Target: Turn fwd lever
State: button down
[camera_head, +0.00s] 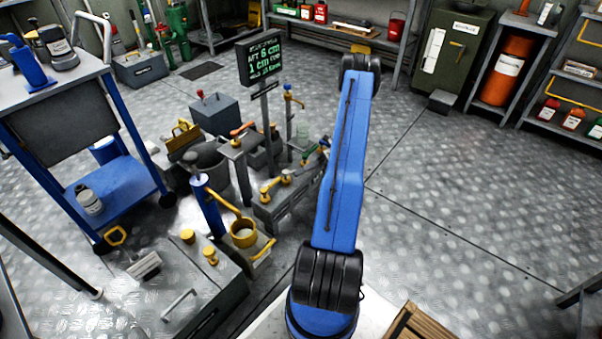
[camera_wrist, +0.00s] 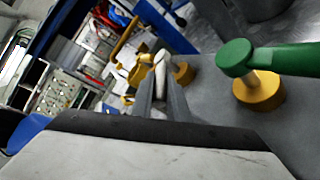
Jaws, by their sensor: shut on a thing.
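In the wrist view my gripper (camera_wrist: 158,65) has its two grey fingers close together, shut on a yellow lever (camera_wrist: 183,73) beside a grey surface. Yellow parts show on both sides of the fingertips. A green lever (camera_wrist: 285,58) on a round yellow base (camera_wrist: 260,92) stands to the right of the fingers, apart from them. In the head view the green lever (camera_head: 315,149) is partly hidden by my blue arm, and my gripper is hidden there too. A yellow lever (camera_head: 275,186) shows on the grey box (camera_head: 278,208). No label naming the fwd lever is readable.
A dark display (camera_head: 261,60) with green text stands on a post behind the levers. A blue hand pump (camera_head: 207,205), an orange handle (camera_head: 242,130) and a blue-legged cart (camera_head: 110,185) stand to the left. The metal floor (camera_head: 460,210) on the right is clear.

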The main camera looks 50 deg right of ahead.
jog(key=c, duration=1.7)
grip_release()
notch_tip(320, 180, up, 10)
jog(key=shift+f, duration=0.1)
